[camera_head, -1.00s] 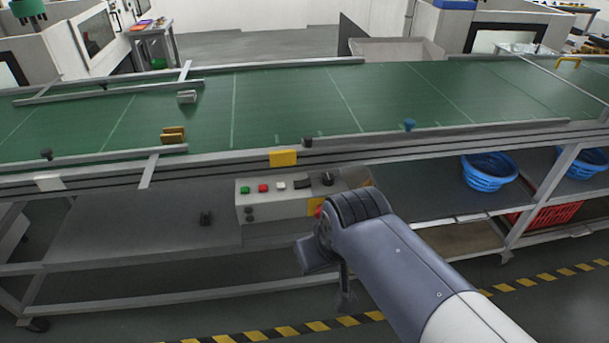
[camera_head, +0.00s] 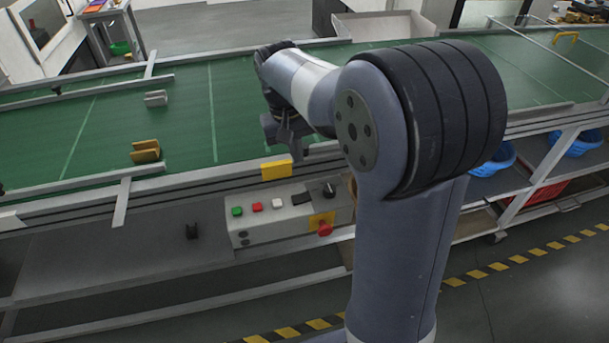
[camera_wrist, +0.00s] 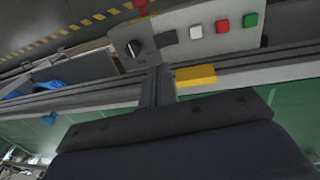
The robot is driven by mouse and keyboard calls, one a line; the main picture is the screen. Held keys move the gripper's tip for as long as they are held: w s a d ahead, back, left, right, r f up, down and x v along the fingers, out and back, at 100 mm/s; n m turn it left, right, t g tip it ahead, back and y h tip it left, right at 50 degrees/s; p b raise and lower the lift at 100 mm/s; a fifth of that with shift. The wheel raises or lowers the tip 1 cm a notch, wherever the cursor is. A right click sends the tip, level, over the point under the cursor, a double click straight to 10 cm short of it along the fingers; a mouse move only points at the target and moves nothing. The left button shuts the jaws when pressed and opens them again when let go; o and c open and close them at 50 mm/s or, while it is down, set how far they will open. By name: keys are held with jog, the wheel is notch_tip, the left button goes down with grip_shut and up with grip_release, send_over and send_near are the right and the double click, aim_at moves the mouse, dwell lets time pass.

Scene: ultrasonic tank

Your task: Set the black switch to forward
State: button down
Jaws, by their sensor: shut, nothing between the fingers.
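The grey control box (camera_head: 270,234) sits under the front edge of the conveyor. On its top are a green button, a red button, a white button, a dark flat part and the black switch (camera_head: 329,190) at the right end. The switch also shows in the wrist view (camera_wrist: 134,48) as a dark round knob; its setting cannot be told for sure. A red knob (camera_head: 324,229) is on the box's front. My gripper (camera_head: 290,150) is shut and empty, above the conveyor's front edge, above and apart from the box. It also shows in the wrist view (camera_wrist: 155,85).
A yellow block (camera_head: 277,170) is on the conveyor's front rail above the box. A tan bracket (camera_head: 145,151) and a grey one (camera_head: 155,98) lie on the green belt (camera_head: 190,130). Blue baskets (camera_head: 497,160) stand on the lower shelf at right.

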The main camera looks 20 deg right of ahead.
aim_at(306, 195)
jog(key=shift+w, duration=0.65)
jog(key=shift+f, duration=0.1)
jog(key=f, duration=0.4)
jog(key=d+f, duration=0.1)
jog(key=f, duration=0.4)
jog(key=d+f+p, duration=0.1)
jog(key=f, duration=0.3)
jog(key=shift+f, duration=0.4)
jog(key=shift+d+f, duration=0.1)
